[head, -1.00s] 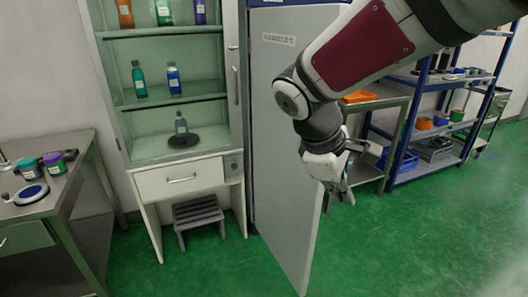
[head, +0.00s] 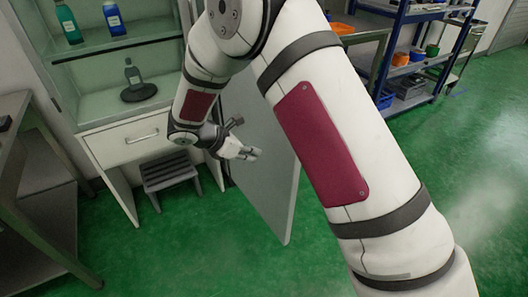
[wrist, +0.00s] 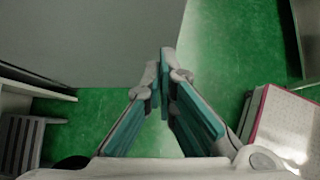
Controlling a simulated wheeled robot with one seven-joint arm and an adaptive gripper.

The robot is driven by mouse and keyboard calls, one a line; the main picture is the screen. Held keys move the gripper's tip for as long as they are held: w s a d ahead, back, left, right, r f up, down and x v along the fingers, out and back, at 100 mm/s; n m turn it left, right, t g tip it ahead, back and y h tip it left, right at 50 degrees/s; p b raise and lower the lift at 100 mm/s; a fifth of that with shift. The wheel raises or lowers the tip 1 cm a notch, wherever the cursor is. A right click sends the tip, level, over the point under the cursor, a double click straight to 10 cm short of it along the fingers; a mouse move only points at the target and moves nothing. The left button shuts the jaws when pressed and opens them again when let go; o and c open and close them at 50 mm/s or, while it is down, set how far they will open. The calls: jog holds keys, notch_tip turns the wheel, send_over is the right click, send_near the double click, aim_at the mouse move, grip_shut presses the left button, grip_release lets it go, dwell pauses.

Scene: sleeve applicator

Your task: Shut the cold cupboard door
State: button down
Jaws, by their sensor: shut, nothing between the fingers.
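The cold cupboard door (head: 265,175) is a tall pale grey panel. It stands open, swung out over the floor, with its free edge toward the right; my arm hides its upper part. In the wrist view a broad grey panel, which looks like this door (wrist: 95,35), fills the upper left. My gripper (head: 254,154) is in front of the door's left face in the head view. Its teal-padded fingers (wrist: 162,62) are together and empty. I cannot tell whether they touch the door.
A steel table (head: 22,215) is at far left. Blue shelving (head: 398,45) stands at back right. Green floor is clear near the door.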

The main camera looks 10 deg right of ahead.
send_near(287, 159)
notch_tip(287, 159, down, 3)
jog(key=shift+w+d+f, duration=0.1)
jog(key=shift+w+d, duration=0.25)
jog(key=shift+d, duration=0.4)
jog(key=shift+w+d, duration=0.3)
jog(key=shift+d, duration=0.4)
